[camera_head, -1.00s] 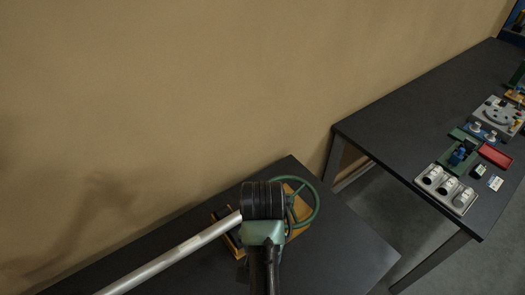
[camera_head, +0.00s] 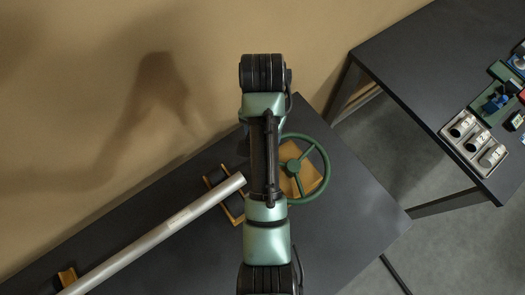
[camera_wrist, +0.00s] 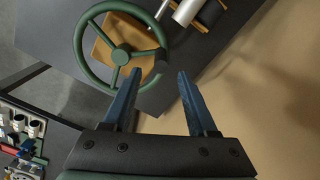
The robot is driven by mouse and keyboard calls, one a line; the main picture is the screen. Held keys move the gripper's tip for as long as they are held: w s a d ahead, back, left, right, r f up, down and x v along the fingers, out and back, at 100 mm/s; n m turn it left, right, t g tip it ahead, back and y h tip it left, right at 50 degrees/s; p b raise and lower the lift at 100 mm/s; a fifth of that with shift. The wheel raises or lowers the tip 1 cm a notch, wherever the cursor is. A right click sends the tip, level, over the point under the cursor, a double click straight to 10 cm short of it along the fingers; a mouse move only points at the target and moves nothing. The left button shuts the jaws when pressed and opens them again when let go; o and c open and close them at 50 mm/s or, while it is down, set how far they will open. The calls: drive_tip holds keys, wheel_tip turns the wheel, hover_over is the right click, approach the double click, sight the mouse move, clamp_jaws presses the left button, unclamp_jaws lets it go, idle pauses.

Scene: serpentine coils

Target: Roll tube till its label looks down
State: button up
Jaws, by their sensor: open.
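A long silver tube (camera_head: 160,238) lies slantwise over the near dark table, resting on yellow-brown supports (camera_head: 222,192). A slightly lighter band (camera_head: 181,217) shows on its upper side; I cannot tell for sure that it is the label. The tube's end (camera_wrist: 186,13) also shows at the top of the wrist view. My gripper (camera_wrist: 157,76) is open and empty, its two blue fingers apart from the tube. In the head view my arm hides the gripper.
A green handwheel (camera_head: 303,168) on a yellow-brown block stands beside the tube's right end. A tan wall (camera_head: 90,100) rises behind the near table (camera_head: 345,240). A second table (camera_head: 400,75) at right holds a tray (camera_head: 462,151) and several small items.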

drive_tip(key=f+p, duration=0.1)
drive_tip(key=f, duration=0.9)
drive_tip(key=shift+w+f+p, duration=0.2)
drive_tip(key=shift+f+p, duration=0.05)
drive_tip(key=shift+p, duration=0.1)
clamp_jaws()
idle(0.8)
